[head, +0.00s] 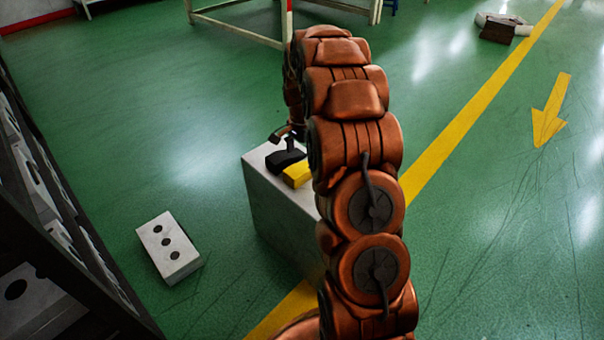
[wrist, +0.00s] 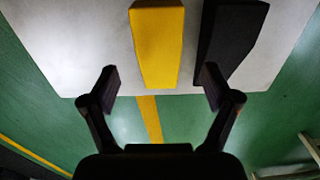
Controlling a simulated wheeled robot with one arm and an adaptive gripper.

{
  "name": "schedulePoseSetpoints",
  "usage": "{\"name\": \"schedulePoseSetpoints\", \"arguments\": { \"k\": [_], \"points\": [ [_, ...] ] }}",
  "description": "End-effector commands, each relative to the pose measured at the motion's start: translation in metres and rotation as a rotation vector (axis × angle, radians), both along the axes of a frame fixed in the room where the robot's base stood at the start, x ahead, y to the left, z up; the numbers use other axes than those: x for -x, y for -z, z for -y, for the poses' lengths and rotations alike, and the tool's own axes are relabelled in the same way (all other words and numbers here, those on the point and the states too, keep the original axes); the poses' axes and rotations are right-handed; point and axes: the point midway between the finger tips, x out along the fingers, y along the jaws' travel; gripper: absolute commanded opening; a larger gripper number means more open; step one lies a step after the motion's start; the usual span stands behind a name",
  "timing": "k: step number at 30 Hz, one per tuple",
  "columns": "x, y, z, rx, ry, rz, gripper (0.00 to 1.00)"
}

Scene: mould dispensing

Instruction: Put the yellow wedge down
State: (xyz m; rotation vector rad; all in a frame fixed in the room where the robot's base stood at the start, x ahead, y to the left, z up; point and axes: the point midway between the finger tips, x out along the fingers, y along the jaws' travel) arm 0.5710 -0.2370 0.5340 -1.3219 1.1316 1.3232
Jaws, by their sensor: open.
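The yellow wedge (wrist: 158,45) lies on the pale top of a grey block (wrist: 75,40). In the head view the yellow wedge (head: 297,174) is partly hidden behind my arm. A black wedge (wrist: 232,40) lies beside it on the right in the wrist view; it also shows in the head view (head: 285,160). My gripper (wrist: 162,82) is open and empty, its fingers spread to either side of the yellow wedge's near end in the picture, apart from it. The right fingertip overlaps the black wedge in the picture; I cannot tell the height between them.
The grey block (head: 275,215) stands on the green floor by a yellow floor line (head: 470,110). A dark rack (head: 60,225) with pale blocks runs along the left edge. Open floor lies between.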

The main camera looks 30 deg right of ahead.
Motion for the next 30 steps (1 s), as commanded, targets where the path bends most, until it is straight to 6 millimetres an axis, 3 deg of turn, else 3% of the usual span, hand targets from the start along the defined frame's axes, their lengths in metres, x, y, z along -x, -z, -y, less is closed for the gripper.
{"name": "schedulePoseSetpoints", "arguments": {
  "k": [13, 21, 30],
  "points": [
    [0.001, 0.050, 0.001, 0.000, -0.002, 0.000, 0.88],
    [0.001, 0.052, 0.001, 0.001, -0.002, 0.001, 0.88],
    [0.001, 0.052, 0.001, 0.001, -0.002, 0.001, 0.57]
  ]
}}
